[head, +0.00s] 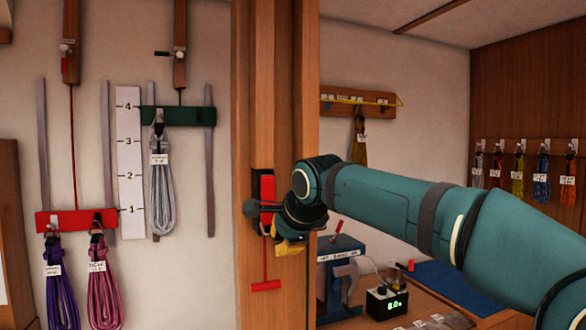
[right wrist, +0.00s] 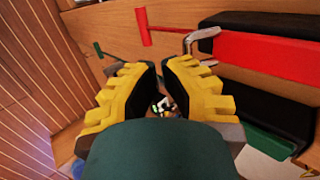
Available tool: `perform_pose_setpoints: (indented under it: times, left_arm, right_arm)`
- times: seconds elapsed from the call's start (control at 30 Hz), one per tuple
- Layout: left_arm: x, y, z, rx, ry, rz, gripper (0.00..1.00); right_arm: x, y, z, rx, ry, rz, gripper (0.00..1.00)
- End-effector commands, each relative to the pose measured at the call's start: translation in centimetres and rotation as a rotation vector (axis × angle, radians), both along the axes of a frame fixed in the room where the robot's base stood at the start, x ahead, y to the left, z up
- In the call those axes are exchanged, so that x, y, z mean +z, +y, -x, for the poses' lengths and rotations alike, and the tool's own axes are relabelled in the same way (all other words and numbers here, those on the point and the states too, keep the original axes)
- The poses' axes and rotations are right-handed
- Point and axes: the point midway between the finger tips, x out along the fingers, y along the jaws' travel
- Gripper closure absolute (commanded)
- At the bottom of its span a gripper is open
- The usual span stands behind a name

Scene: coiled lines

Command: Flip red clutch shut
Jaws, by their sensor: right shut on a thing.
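The red clutch (head: 265,188), a red bar on a black body, is on the wooden post in the head view. In the right wrist view the red clutch (right wrist: 262,60) is at the upper right with a metal hook beside it. I cannot tell its lever position. A red T-handle (head: 266,285) hangs below it. My right gripper (head: 290,245) is just right of and below the clutch, partly hidden by its wrist. In the right wrist view its yellow fingers (right wrist: 162,95) are close together on something small and dark, hard to make out. My left gripper is not in view.
A green T-handle (right wrist: 98,50) and a green part (right wrist: 260,138) lie near the fingers. Left on the wall are a red bar (head: 75,220), a green bar (head: 185,116) and hung coils. A blue winch (head: 338,270) and display box (head: 386,302) stand behind the post.

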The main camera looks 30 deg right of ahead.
Motion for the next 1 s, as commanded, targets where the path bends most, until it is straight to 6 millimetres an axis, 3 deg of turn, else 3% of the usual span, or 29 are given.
perform_pose_setpoints:
  times: [0.4,1.0]
  left_arm:
    - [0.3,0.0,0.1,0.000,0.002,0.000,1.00]
    - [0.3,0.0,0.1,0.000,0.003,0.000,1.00]
  right_arm:
    - [-1.3,-0.6,-2.3,-0.001,0.003,0.000,1.00]
    - [-1.9,-0.7,-2.7,-0.002,0.009,0.000,1.00]
